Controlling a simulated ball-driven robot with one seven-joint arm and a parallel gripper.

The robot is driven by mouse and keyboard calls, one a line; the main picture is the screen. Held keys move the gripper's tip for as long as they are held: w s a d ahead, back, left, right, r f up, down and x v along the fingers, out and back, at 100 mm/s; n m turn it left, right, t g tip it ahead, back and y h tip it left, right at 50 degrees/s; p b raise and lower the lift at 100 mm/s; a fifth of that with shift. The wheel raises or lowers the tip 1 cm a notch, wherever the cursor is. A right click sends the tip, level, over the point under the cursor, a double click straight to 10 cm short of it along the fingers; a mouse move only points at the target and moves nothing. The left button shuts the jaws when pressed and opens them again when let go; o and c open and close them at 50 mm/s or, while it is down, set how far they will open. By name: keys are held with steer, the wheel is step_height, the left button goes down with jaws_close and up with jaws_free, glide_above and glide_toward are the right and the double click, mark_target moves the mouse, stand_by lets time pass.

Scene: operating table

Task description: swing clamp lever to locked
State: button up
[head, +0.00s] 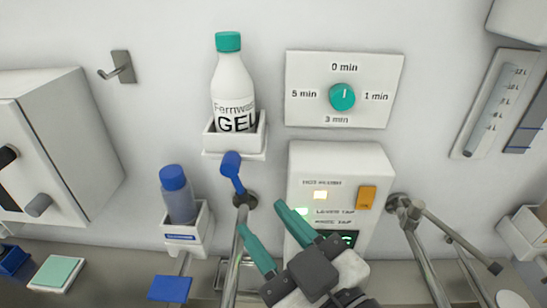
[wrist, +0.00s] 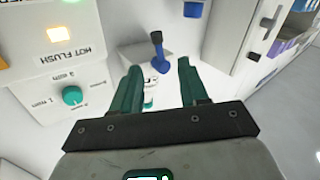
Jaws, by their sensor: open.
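The clamp lever (head: 232,172) is a blue handle with a thick rounded end, mounted on a dark pivot at the wall above a metal tube. In the head view it points up and slightly left, just below the gel bottle's holder. The lever also shows in the wrist view (wrist: 158,50), framed between my fingertips. My gripper (head: 260,216) is open and empty, with green fingers below and right of the lever, seemingly apart from it. In the wrist view my gripper (wrist: 159,66) has a clear gap between its fingers. I see no locked marking.
A gel bottle (head: 232,90) stands in a white holder (head: 235,140) above the lever. A blue-capped bottle (head: 177,195) is to its left. A white control box (head: 340,160) stands close on the right, below a dial panel (head: 300,75). Another metal clamp (head: 408,210) is further right.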

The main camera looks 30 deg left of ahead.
mark_target(240, 191)
steer(key=b+x, duration=0.3)
steer(key=b, duration=0.2)
steer(key=shift+f, duration=0.2)
steer(key=p+x, duration=0.1)
steer(key=x, duration=0.6)
steer(key=shift+w+a+r+p, duration=0.15)
steer(key=shift+a+p, duration=0.2)
steer(key=shift+a, duration=0.05)
steer(key=shift+c, duration=0.4)
jaws_close()
